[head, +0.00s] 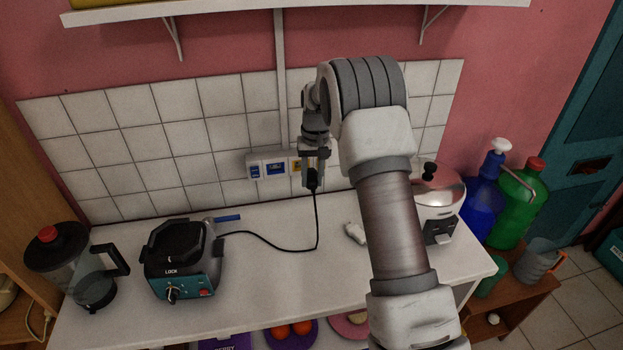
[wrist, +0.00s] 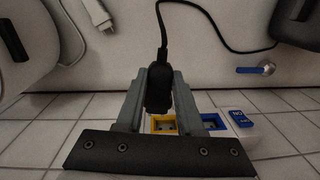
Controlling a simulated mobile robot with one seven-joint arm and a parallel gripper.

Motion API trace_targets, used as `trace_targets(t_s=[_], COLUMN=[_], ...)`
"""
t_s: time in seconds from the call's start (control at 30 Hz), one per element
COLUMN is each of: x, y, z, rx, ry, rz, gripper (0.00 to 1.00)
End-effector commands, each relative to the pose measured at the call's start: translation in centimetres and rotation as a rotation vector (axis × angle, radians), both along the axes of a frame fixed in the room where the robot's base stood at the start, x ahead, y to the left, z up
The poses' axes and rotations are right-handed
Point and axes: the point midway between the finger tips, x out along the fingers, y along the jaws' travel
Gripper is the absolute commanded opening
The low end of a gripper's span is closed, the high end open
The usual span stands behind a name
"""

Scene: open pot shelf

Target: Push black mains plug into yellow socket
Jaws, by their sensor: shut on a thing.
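My gripper (head: 313,172) is shut on the black mains plug (wrist: 157,92), just in front of the tiled wall. The wrist view shows the plug between the two fingers (wrist: 160,78), its cord running off from it. The yellow socket (head: 297,166) is on the white wall strip, partly hidden by my gripper in the head view. In the wrist view the yellow socket (wrist: 162,125) lies just beyond the plug, partly covered by plug and finger. I cannot tell whether the plug's pins touch it.
A blue socket (head: 276,168) sits beside the yellow one. The black cord (head: 316,225) runs over the white counter (head: 270,270) to a black-and-teal appliance base (head: 182,262). A rice cooker (head: 440,205) stands right, a jug (head: 85,268) left. A loose white plug (head: 355,233) lies on the counter.

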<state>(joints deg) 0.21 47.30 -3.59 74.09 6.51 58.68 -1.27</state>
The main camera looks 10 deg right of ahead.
Motion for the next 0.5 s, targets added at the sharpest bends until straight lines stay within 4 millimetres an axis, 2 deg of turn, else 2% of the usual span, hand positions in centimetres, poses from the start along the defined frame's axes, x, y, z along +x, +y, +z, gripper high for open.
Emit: trace_targets(t_s=[0.5], x=[-0.02], y=[0.36], z=[-0.20], rx=[0.000], ry=[0.005], rz=[0.018], gripper=[0.00])
